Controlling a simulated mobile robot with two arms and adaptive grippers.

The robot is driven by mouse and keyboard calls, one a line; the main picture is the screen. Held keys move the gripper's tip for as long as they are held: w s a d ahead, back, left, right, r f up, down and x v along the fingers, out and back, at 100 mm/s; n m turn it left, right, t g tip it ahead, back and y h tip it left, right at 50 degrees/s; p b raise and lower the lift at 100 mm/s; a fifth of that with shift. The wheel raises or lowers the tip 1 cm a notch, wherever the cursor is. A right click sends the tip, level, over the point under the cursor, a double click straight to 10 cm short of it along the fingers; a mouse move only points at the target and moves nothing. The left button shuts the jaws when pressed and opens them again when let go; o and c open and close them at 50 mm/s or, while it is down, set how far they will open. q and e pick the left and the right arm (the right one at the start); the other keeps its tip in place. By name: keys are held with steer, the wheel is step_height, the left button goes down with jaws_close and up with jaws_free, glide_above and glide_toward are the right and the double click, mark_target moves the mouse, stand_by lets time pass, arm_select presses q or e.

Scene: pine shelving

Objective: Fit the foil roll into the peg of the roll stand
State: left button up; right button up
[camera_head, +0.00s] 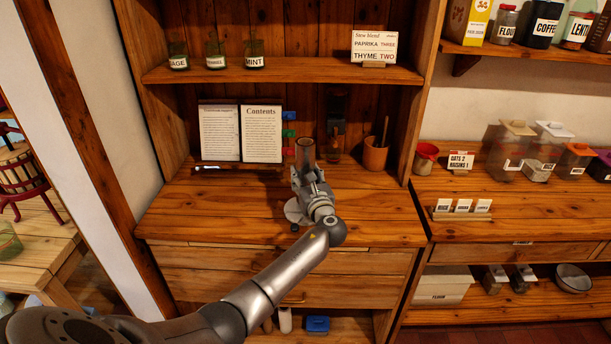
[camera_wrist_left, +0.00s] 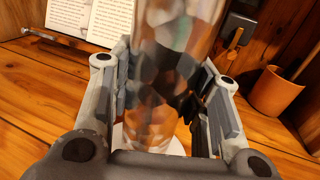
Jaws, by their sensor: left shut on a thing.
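The foil roll (camera_wrist_left: 165,70) is a shiny, mirror-like cylinder standing roughly upright between the fingers of my left gripper (camera_wrist_left: 160,90) in the left wrist view. My left gripper (camera_head: 307,172) is shut on it over the wooden counter in the head view, where the top of the roll (camera_head: 305,150) shows above the fingers. The pale round base of the roll stand (camera_head: 294,212) shows below the gripper, and its white edge (camera_wrist_left: 174,148) shows under the roll. The peg is hidden, so I cannot tell whether the roll is around it. My right gripper is not in view.
An open recipe book (camera_head: 262,134) stands behind on the left. An orange-brown cup (camera_head: 375,156) with a utensil stands at the right, near a dark dispenser-like object (camera_head: 335,125). The cabinet's side walls and upper shelf (camera_head: 290,71) enclose the space. The counter (camera_head: 380,215) is clear at front right.

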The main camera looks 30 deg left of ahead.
arm_select(q)
steer(key=shift+f+b, duration=0.95)
steer(key=shift+f, duration=0.45)
steer(key=o, duration=1.2)
steer(key=shift+o, duration=0.2)
steer(key=shift+d, duration=0.1)
steer(key=v, duration=0.7)
steer(key=shift+s, duration=0.15)
steer(key=shift+d, duration=0.2)
